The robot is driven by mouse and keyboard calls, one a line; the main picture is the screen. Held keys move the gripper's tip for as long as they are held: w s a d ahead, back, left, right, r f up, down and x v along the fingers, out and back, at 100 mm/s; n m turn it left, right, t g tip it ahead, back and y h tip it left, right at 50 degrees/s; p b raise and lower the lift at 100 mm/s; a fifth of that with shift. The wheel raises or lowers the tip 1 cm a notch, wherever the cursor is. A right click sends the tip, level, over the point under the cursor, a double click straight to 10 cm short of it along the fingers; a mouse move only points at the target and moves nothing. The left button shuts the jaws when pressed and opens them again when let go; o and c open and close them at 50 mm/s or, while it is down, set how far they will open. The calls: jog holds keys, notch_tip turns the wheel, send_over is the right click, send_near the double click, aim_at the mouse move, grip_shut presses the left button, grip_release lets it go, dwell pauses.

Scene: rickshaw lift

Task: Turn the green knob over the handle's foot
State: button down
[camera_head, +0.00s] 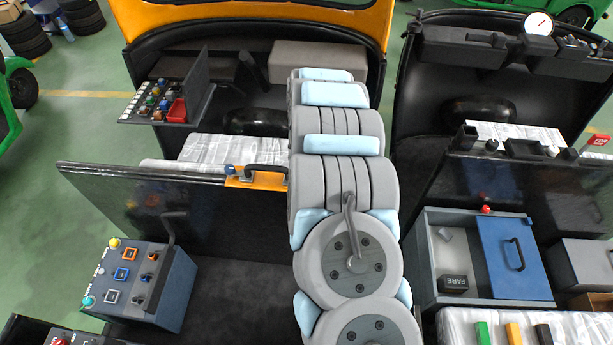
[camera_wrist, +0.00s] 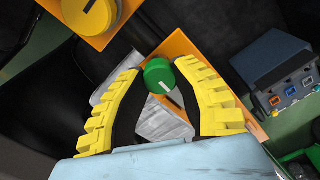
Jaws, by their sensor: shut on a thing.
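In the wrist view the green knob (camera_wrist: 157,78), with a pale pointer mark, sits by an orange plate (camera_wrist: 213,78). My gripper (camera_wrist: 160,70) is shut on the green knob, its yellow-and-black fingers on either side of it. In the head view a black handle (camera_head: 265,168) stands on an orange plate (camera_head: 262,183) on top of the dark partition. My arm covers the right of that plate; the green knob and my gripper cannot be made out there. The handle's foot is not clear in the wrist view.
A yellow knob (camera_wrist: 88,14) sits on another orange plate at the wrist view's top left. A blue knob (camera_head: 230,169) is left of the handle. A control box (camera_head: 165,285) stands on the floor before the partition (camera_head: 190,212). An open tray (camera_head: 180,118) is farther back.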

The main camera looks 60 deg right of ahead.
jog(key=shift+n, duration=0.5)
jog(key=c, duration=1)
grip_release()
jog(key=shift+m, duration=0.3)
